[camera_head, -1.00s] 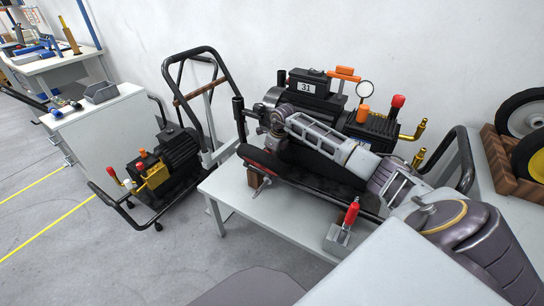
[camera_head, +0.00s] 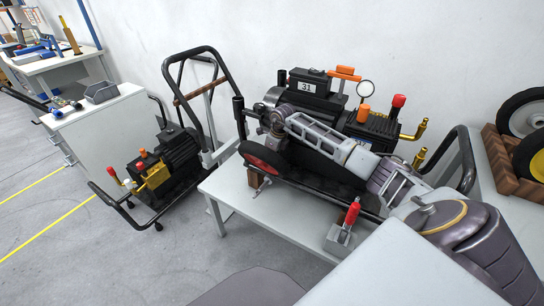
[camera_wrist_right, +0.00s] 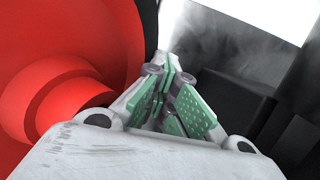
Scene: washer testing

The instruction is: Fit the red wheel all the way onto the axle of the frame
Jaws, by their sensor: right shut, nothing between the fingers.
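The red wheel (camera_head: 262,158), with its black tyre, stands tilted at the front left corner of the dark frame (camera_head: 467,160) on the table. Its red face is turned toward the front left. My right gripper (camera_head: 272,122) is close behind and above the wheel, its tips partly hard to make out. In the right wrist view, the fingers (camera_wrist_right: 172,100) with green pads are shut and empty. The wheel's red hub (camera_wrist_right: 60,95) fills the left side there, beside the fingers. The axle is hidden, so I cannot tell how far the wheel sits on it. My left gripper is not in view.
A black pump marked 31 (camera_head: 310,85) stands behind my right arm. A wooden rack with spare wheels (camera_head: 524,120) is at the right. A cart with another pump (camera_head: 165,165) stands on the floor at left.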

